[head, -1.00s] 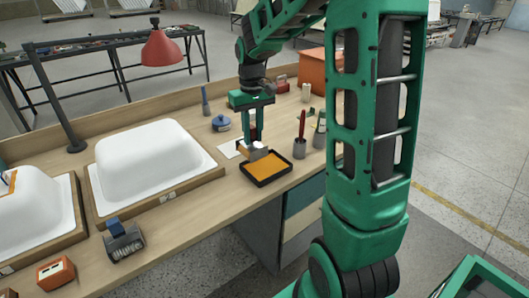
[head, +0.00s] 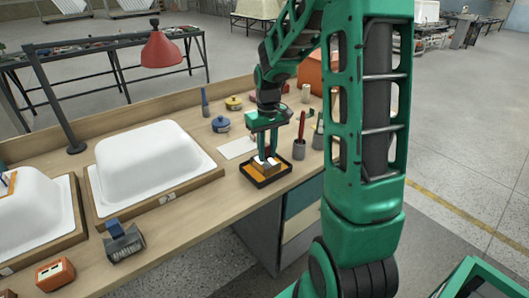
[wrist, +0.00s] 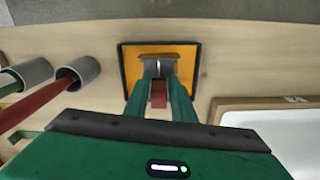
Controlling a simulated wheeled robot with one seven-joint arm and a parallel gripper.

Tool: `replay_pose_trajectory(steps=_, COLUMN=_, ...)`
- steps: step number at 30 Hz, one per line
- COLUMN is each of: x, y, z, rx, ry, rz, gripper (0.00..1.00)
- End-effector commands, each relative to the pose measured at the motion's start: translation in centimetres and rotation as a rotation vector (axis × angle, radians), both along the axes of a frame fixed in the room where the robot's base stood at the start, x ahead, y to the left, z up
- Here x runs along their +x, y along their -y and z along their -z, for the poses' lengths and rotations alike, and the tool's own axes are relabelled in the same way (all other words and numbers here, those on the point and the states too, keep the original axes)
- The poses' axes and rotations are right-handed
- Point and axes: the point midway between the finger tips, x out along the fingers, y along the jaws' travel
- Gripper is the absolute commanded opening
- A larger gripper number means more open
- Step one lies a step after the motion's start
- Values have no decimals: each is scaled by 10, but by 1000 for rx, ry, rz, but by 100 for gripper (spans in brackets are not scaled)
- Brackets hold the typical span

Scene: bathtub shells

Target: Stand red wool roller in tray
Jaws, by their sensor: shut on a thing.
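The tray (head: 249,177) is black-rimmed with an orange floor and lies on the bench right of the large white shell. It also shows in the wrist view (wrist: 125,62). My gripper (head: 267,158) points down over it, its fingers closed around the red wool roller (wrist: 158,95). In the wrist view, a red part shows between the fingers, with a grey part and a brown piece beyond. In the head view, pale and brown parts show low at the fingertips, within the tray's outline. The fingers hide much of the roller, and I cannot tell whether it touches the tray floor.
Grey cups with tools (head: 299,150) stand just right of the tray. A white sheet (head: 237,147), a blue pot (head: 221,124) and a yellow pot (head: 234,103) lie behind. The white shell (head: 155,160) on its board bounds the left. Bare bench lies in front.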

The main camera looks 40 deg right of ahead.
Motion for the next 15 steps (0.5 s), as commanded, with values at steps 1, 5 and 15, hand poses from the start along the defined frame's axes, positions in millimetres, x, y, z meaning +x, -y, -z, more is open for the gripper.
replay_pose_trajectory(steps=1, x=0, y=0, z=0, rx=0, ry=0, rz=0, gripper=2)
replay_pose_trajectory(steps=5, x=0, y=0, z=2, rx=0, ry=0, rz=0, gripper=40)
replay_pose_trajectory(steps=15, x=1, y=-1, z=0, rx=0, ry=0, rz=-1, gripper=42)
